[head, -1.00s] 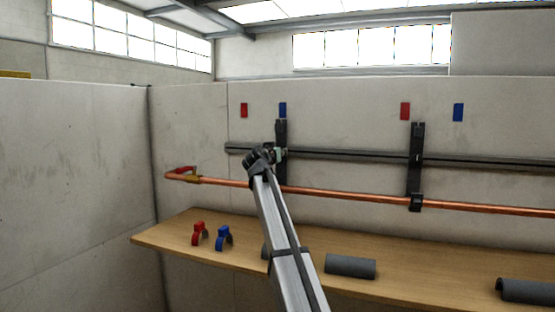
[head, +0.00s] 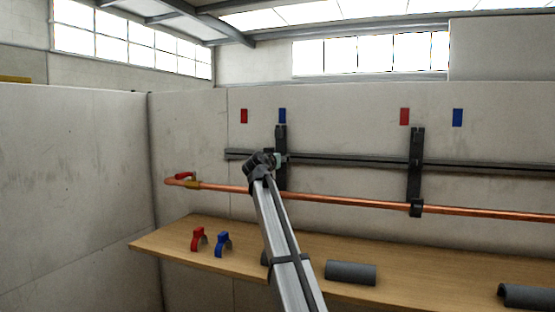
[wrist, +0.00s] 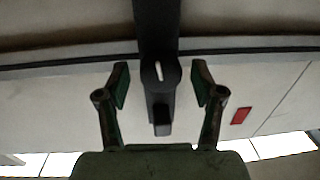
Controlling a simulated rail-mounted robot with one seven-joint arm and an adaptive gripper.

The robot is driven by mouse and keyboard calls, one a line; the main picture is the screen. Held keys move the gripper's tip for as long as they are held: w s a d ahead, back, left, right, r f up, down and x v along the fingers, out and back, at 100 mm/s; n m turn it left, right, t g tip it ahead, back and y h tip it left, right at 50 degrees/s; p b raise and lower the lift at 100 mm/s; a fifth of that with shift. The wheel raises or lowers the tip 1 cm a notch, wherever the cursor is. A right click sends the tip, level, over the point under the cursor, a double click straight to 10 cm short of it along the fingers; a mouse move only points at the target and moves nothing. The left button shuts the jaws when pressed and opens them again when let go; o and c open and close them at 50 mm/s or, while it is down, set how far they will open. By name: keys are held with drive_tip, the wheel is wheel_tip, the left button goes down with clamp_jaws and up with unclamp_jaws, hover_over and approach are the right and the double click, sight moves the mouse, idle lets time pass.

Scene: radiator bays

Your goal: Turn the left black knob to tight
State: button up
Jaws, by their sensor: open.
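The left black bracket (head: 281,178) stands upright on the wall, across the dark rail. In the wrist view, which looks upside down, the bracket (wrist: 156,25) comes in from the top edge. Its black knob (wrist: 160,98) bears a short white mark that stands nearly upright with a slight tilt. My gripper (wrist: 160,82) is open, with one finger on each side of the knob and a visible gap on both sides. In the head view my gripper (head: 272,160) is at the upper part of the bracket and hides the knob there.
A copper pipe (head: 340,199) with a red-handled valve (head: 184,177) runs below the dark rail (head: 350,161). A second bracket (head: 415,165) stands to the right. Red (head: 198,239) and blue (head: 222,244) clips and grey tubes (head: 350,272) lie on the wooden shelf (head: 160,241).

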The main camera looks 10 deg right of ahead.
drive_tip(key=shift+s, duration=0.1)
drive_tip(key=v, duration=1.1)
drive_tip(key=shift+s+a, duration=0.2)
drive_tip(key=shift+s, duration=0.15)
